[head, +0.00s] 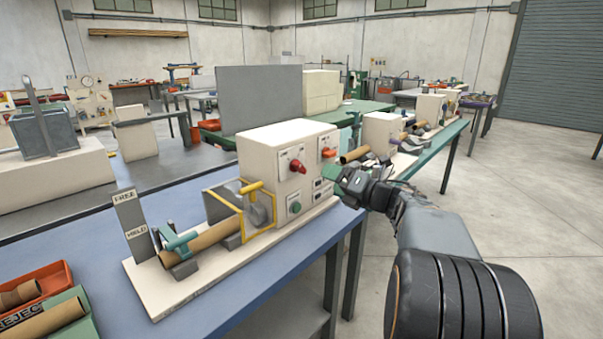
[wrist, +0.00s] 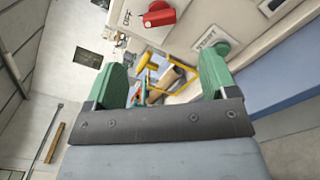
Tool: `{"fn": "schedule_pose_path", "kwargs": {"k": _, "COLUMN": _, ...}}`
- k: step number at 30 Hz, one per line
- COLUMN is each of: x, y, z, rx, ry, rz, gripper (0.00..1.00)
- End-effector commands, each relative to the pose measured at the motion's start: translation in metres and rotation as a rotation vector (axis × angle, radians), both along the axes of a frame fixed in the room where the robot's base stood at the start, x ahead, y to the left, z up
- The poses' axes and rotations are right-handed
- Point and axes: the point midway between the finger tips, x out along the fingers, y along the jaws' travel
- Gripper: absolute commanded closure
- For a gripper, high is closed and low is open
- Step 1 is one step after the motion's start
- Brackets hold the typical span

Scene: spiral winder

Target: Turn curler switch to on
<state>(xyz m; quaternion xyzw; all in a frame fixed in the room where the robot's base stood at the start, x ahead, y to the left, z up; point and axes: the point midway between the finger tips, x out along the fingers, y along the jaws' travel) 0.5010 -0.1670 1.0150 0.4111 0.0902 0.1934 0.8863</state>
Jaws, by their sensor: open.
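A cream winder box (head: 270,142) stands on the blue bench, with switches on its front panel. A red knob (head: 297,167) sits high on the panel, and an orange-red switch (head: 328,153) sits to its right. I cannot read which label names the curler. My gripper (head: 343,181), with green fingers, is just right of the panel, below the orange-red switch. In the wrist view my gripper (wrist: 163,72) is open and empty. The red knob (wrist: 158,14) shows beyond the fingers at the top, apart from them. The orange-red switch is not clearly visible there.
A green button (head: 294,208) is low on the panel. A yellow guard frame (head: 258,212) and cardboard tube (head: 205,240) are left of the box. A FREE/HELD sign (head: 131,215) stands at the left. Bins (head: 60,318) fill the front-left corner. Floor at right is clear.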

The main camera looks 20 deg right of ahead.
Motion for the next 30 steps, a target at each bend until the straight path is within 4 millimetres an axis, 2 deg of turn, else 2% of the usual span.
{"fn": "schedule_pose_path", "kwargs": {"k": 9, "x": 0.057, "y": 0.027, "z": 0.0, "rx": 0.003, "ry": 0.001, "rz": 0.004, "gripper": 0.21}}
{"fn": "schedule_pose_path", "kwargs": {"k": 15, "x": 0.086, "y": 0.04, "z": 0.0, "rx": 0.004, "ry": 0.001, "rz": 0.002, "gripper": 0.21}}
{"fn": "schedule_pose_path", "kwargs": {"k": 22, "x": 0.104, "y": 0.048, "z": 0.001, "rx": 0.003, "ry": 0.0, "rz": 0.0, "gripper": 0.21}}
{"fn": "schedule_pose_path", "kwargs": {"k": 30, "x": 0.109, "y": 0.05, "z": 0.0, "rx": 0.004, "ry": 0.001, "rz": -0.002, "gripper": 0.21}}
